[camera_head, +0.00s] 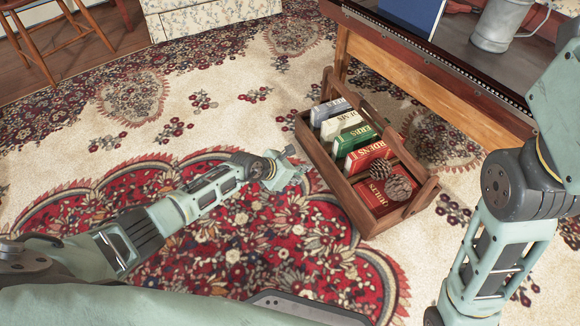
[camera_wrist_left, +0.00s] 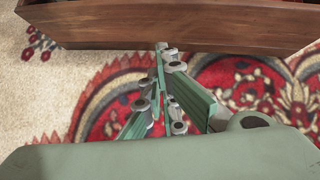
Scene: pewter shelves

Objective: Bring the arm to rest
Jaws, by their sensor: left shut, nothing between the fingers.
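My left arm comes in from the left in the head view, low over the patterned rug. My left gripper (camera_head: 297,166) is just left of a wooden carrier and appears apart from it. In the left wrist view its fingers (camera_wrist_left: 163,62) are together with nothing between them, in front of the carrier's side. My right arm stands at the right of the head view. Its gripper is out of the picture.
The wooden carrier (camera_head: 345,197) on the rug (camera_head: 237,120) holds several books (camera_head: 357,137) and pine cones (camera_head: 397,187). A wooden table (camera_head: 430,85) with a grey metal mug (camera_head: 497,27) stands at the upper right. A wooden stool (camera_head: 74,22) is at the upper left. Open rug lies left of the carrier.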

